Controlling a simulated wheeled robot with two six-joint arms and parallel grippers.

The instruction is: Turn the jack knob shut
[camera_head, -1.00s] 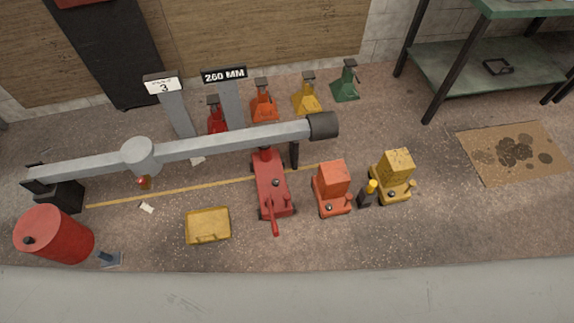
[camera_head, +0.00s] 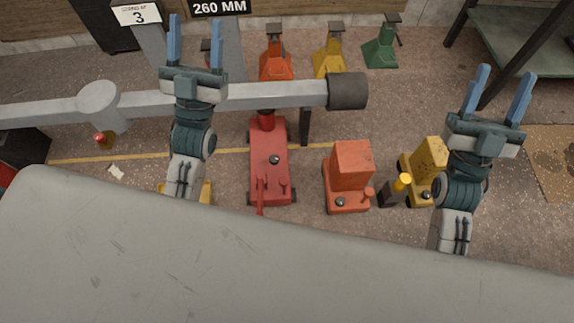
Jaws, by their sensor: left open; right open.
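A yellow jack (camera_head: 420,165) is further right, partly hidden by my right arm. Which knob the task means I cannot tell. My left gripper (camera_head: 195,45) is open and empty, over the beam, left of the red jack. My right gripper (camera_head: 500,97) is open and empty, right of the yellow jack.
The grey beam (camera_head: 265,95) crosses above the floor, ending in a dark cap (camera_head: 347,91). Orange (camera_head: 275,60), yellow (camera_head: 329,58) and green (camera_head: 382,50) stands are behind it. A dark bottle with a yellow top (camera_head: 396,188) stands between two jacks. A green shelf table (camera_head: 520,45) is at right.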

